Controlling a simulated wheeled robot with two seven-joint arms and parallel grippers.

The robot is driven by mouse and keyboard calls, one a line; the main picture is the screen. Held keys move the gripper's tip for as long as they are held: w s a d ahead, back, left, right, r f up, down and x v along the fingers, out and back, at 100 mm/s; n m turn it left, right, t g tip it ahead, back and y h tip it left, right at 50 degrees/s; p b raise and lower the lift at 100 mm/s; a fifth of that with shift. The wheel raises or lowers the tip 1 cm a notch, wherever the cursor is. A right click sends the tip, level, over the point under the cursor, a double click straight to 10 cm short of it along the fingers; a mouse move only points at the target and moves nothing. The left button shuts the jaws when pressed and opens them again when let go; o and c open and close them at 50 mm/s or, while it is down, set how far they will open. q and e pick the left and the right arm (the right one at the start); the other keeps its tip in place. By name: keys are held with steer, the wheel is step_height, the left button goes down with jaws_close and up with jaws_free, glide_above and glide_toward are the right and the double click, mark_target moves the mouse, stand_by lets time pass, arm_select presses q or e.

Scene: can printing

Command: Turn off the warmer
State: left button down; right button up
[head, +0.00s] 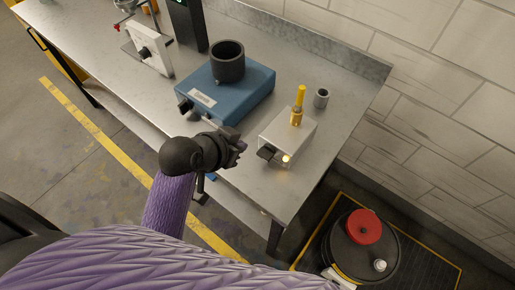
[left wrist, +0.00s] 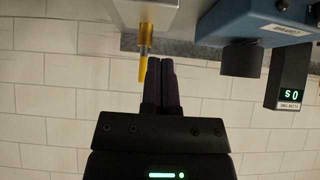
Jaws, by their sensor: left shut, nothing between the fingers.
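A white box (head: 287,135) stands near the right end of the steel bench, with a dark knob (head: 267,152) and a glowing amber light (head: 286,159) on its front. A yellow-handled tool (head: 299,100) stands upright in it. To its left is a blue box (head: 240,96) with a dark cup (head: 227,62) on top, a front label and a dark knob (head: 186,105). I cannot tell from the labels which box is the warmer. My left gripper (head: 238,147) is shut and empty, in front of the boxes, left of the white box's knob. In the left wrist view the shut fingers (left wrist: 160,68) show beside the yellow tool (left wrist: 143,65).
A small grey cup (head: 321,98) stands behind the white box. A white panel with a dial (head: 149,50) and a dark display post (head: 187,22) are farther left. A dark drum with a red cap (head: 363,228) stands on the floor at right. A tiled wall is behind.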

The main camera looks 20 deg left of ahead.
arm_select(q)
steer(key=b, duration=0.3)
glide_above(263, 149)
steer(key=s, duration=0.3)
step_height(263, 149, down, 6)
steer(key=f, duration=0.3)
steer(key=f+b, duration=0.1)
steer(key=shift+w+a, duration=0.35)
steer(key=shift+f, duration=0.4)
steer(key=shift+a+n+h, duration=0.2)
steer(key=shift+n+h, duration=0.1)
steer(key=shift+h, duration=0.2)
